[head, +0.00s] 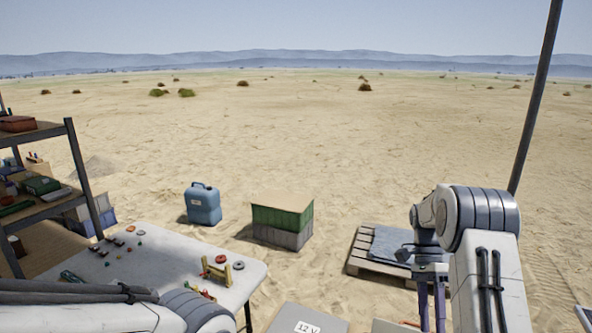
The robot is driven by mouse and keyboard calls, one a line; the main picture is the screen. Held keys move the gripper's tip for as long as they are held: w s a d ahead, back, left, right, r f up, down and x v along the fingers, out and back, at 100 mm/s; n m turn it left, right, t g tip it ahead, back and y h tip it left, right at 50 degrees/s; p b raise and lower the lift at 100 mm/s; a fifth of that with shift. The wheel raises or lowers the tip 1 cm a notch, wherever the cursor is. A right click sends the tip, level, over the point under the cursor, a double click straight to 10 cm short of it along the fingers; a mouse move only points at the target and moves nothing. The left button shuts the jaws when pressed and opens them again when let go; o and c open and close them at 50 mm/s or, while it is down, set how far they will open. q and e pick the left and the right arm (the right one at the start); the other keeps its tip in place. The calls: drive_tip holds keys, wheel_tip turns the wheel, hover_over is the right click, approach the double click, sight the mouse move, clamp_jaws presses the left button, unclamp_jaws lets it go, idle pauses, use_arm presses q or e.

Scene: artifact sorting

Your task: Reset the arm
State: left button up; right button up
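My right arm stands at the right of the head view. Its gripper (431,309) points down, with two dark purple fingers apart and nothing seen between them; the tips are close to the bottom edge. My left arm crosses the bottom left corner, and its gripper is not in view. A white table (170,263) at the left holds several small artifacts (117,242) in red, dark and green. A small yellow wooden stand (217,272) with red parts is near its right edge.
A shelf (85,180) with boxes stands at the far left. A blue canister (203,204), a green-and-grey crate (282,219) and a pallet (365,262) with a grey cloth stand on sand. A box marked 12 V (307,325) is at the bottom. A dark pole (535,95) rises at right.

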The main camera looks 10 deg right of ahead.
drive_tip(key=s+a+r+n+t+h+b, duration=0.15)
drive_tip(key=a+n, duration=0.35)
drive_tip(key=a, duration=0.5)
drive_tip(key=s+a+r+n+t+h+b, duration=0.1)
drive_tip(key=s+a+n+t+b, duration=0.15)
drive_tip(key=a+n, duration=0.5)
use_arm(q)
wheel_tip(320, 180, down, 8)
drive_tip(key=b, duration=0.3)
drive_tip(key=shift+r, duration=0.2)
use_arm(e)
drive_tip(key=s+a+f+n+t+y, duration=0.1)
drive_tip(key=s+a+f+n+t, duration=0.1)
drive_tip(key=s+a+n, duration=0.3)
drive_tip(key=s+a+f+n+t, duration=0.2)
drive_tip(key=s+a+n, duration=0.4)
drive_tip(key=s, duration=0.5)
drive_tip(key=shift+s+a+y, duration=0.25)
drive_tip(key=shift+a+y, duration=0.1)
drive_tip(key=shift+a, duration=0.15)
drive_tip(key=shift+d, duration=0.1)
